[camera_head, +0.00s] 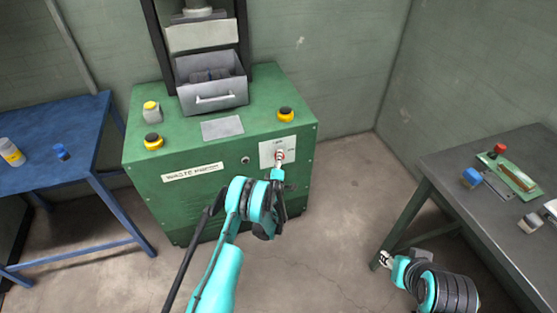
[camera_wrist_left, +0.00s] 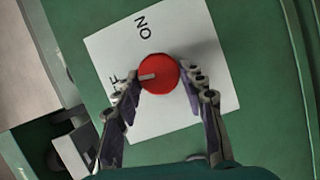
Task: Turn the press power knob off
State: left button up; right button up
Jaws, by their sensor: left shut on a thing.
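The red power knob (camera_wrist_left: 158,73) sits on a white label plate (camera_wrist_left: 200,40) on the front of the green waste press (camera_head: 215,190). Its pale pointer mark points left in the left wrist view, between the word ON above and a partly hidden label ending in F below. My left gripper (camera_wrist_left: 168,92) is shut on the knob, with a finger on each side. In the head view my left gripper (camera_head: 280,158) reaches the white plate (camera_head: 268,150) and covers much of the knob. My right gripper (camera_head: 385,259) hangs low, away from the press, its fingers too small to read.
A blue table (camera_head: 60,125) stands left of the press. A dark table (camera_head: 450,185) with small parts stands at the right. Yellow-and-black buttons (camera_head: 285,114) and a grey bin (camera_head: 212,95) are on the press top. The floor between is clear.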

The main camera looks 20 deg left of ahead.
pick_arm(q)
jog(key=shift+n, duration=0.4)
jog(key=o, duration=1.2)
jog(key=shift+c, duration=0.2)
